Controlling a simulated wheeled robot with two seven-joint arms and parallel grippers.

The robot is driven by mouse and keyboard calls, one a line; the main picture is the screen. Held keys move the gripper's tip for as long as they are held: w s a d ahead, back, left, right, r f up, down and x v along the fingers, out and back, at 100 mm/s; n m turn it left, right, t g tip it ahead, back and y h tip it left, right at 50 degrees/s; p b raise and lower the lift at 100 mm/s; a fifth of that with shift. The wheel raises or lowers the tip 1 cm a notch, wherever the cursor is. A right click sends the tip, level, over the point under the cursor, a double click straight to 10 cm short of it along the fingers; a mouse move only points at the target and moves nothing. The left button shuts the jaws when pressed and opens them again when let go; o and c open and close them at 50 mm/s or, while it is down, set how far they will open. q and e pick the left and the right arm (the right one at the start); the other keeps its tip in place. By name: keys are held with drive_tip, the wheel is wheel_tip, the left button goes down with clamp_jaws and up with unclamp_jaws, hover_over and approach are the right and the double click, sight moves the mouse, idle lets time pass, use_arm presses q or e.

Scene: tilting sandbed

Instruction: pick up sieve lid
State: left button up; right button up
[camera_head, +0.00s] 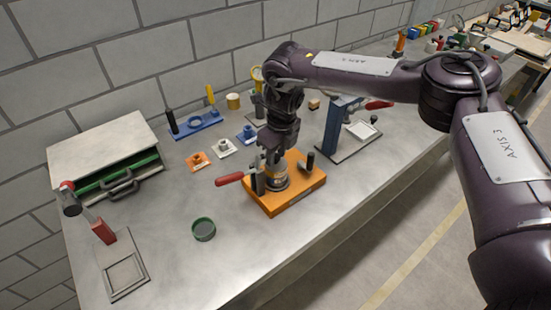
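My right gripper (272,162) points down over an orange block fixture (297,197) in the middle of the bench. Its fingers are at the top of a small round metal piece (279,181) on that block. The fingers partly hide the piece, and I cannot tell whether they are closed on it. I cannot tell for sure which thing is the sieve lid. A small round dark green cup or lid (203,229) lies apart on the bench, in front and to the left of the block. My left gripper is not in view.
A red-handled lever (230,179) sticks out left of the block, and a black post (308,163) stands on its right. A drawer box (105,150) and a red-handled press (105,232) stand left. A blue upright stand (333,128) is behind right. The front bench is mostly clear.

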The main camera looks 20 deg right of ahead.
drive_tip(key=shift+s+r, duration=0.15)
drive_tip(key=shift+s, duration=0.05)
drive_tip(key=shift+c, duration=0.4)
clamp_jaws()
